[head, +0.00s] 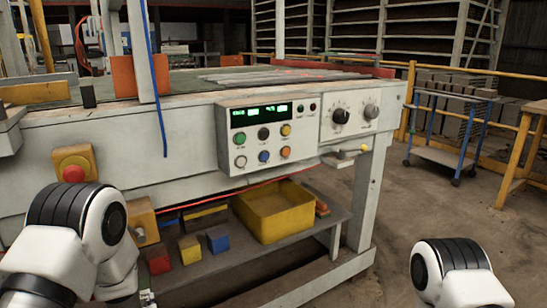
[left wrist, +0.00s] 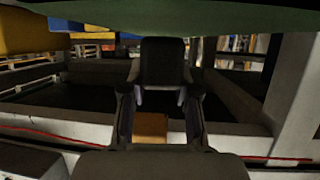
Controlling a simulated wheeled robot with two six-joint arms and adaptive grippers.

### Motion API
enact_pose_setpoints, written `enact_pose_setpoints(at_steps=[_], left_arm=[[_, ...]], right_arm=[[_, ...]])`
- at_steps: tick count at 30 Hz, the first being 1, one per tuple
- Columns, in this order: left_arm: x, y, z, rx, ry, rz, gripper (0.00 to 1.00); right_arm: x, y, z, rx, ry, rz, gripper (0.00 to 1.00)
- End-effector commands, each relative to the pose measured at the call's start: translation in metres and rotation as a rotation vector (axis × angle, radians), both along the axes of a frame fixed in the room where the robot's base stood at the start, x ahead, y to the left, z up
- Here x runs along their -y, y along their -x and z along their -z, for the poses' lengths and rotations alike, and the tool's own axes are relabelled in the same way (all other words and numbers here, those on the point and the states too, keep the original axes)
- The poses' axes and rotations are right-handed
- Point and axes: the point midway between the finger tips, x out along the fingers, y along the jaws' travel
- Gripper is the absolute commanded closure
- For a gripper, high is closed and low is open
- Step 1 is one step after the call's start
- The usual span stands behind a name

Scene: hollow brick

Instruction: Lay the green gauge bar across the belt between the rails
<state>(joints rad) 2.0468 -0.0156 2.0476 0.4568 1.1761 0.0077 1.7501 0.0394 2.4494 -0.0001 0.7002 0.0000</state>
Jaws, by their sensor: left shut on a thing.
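A green bar (left wrist: 160,22), which looks like the gauge bar, spans the top of the left wrist view. My left gripper (left wrist: 165,50) has its dark fingertips together against the bar's underside and is shut on it. In the head view the left arm comes in at the lower left; its fingertips and the bar cannot be made out there. The grey-green belt (head: 185,84) lies on top of the white machine, beyond and above the left arm. I cannot clearly tell the rails apart from the frame edges. My right arm shows at the lower right, its gripper out of view.
A control panel (head: 266,130) juts from the machine's front, beside a red stop button (head: 74,173). A white post (head: 142,50) rises at the belt's near edge. Grey strips (head: 280,76) lie on top. The lower shelf holds a yellow bin (head: 268,220) and small blocks.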

Motion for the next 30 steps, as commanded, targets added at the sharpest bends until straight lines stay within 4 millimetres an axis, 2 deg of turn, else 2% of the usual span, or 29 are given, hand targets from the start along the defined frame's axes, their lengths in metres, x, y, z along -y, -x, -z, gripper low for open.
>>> enact_pose_setpoints(at_steps=[9, 17, 18, 26, 30], left_arm=[[0.079, 0.0, -0.016, 0.0, -0.002, 0.263, 1.0], [0.13, 0.017, -0.009, -0.001, 0.0, 0.46, 1.0], [0.129, 0.017, -0.021, 0.002, 0.001, 0.451, 1.0], [0.128, 0.031, -0.056, 0.0, 0.002, 0.446, 1.0], [0.128, 0.042, -0.088, -0.001, 0.002, 0.445, 1.0]], right_arm=[[0.0, 0.0, 0.0, -0.001, 0.0, 0.001, 0.6], [0.0, 0.0, 0.0, -0.001, 0.0, 0.001, 0.6], [0.0, 0.001, -0.012, -0.002, 0.0, 0.001, 0.6], [0.0, 0.0, -0.056, -0.001, 0.0, 0.001, 0.6], [0.0, 0.0, -0.092, -0.001, 0.0, 0.001, 0.6]])
